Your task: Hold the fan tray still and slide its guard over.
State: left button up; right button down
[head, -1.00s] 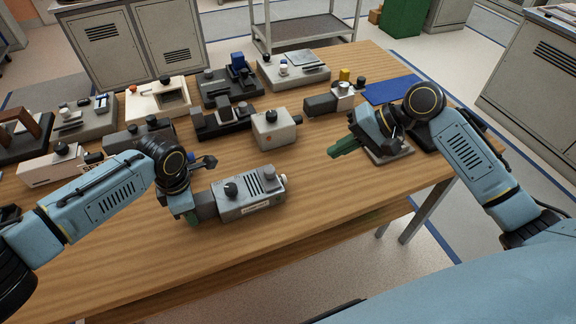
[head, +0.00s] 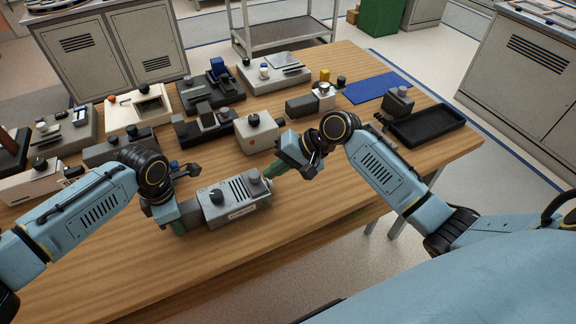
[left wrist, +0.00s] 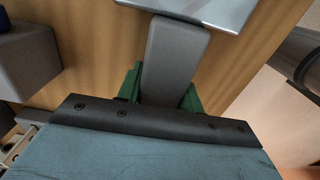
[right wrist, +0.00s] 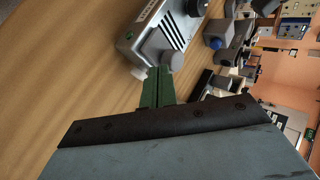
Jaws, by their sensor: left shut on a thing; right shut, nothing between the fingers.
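The fan tray (head: 232,212) is a grey box with a dark knob, a label and a slotted top, near the table's front edge. The slotted part, apparently the guard (head: 238,188), has a grey knob (head: 254,176) at its right end. My left gripper (head: 179,222) is shut on the tray's grey handle block (left wrist: 172,62) at its left end, seen between green fingers in the left wrist view. My right gripper (head: 276,170) is shut and empty, its green fingertips (right wrist: 157,78) close beside the grey knob (right wrist: 158,48). I cannot tell whether they touch.
A beige box with a dark knob (head: 256,136) stands just behind. Several other units fill the table's back and left. A black tray (head: 428,126), a small dark block (head: 398,100) and a blue mat (head: 384,88) lie at the right. The front right wood is clear.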

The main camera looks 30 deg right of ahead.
aim_at(252, 190)
jog(key=shift+w+a, duration=0.1)
jog(key=shift+a, duration=0.15)
jog(key=a, duration=0.5)
jog(key=shift+a, duration=0.35)
jog(key=s+d+f+v, duration=0.1)
jog(key=d+f+v, duration=0.1)
jog(key=v, duration=1.1)
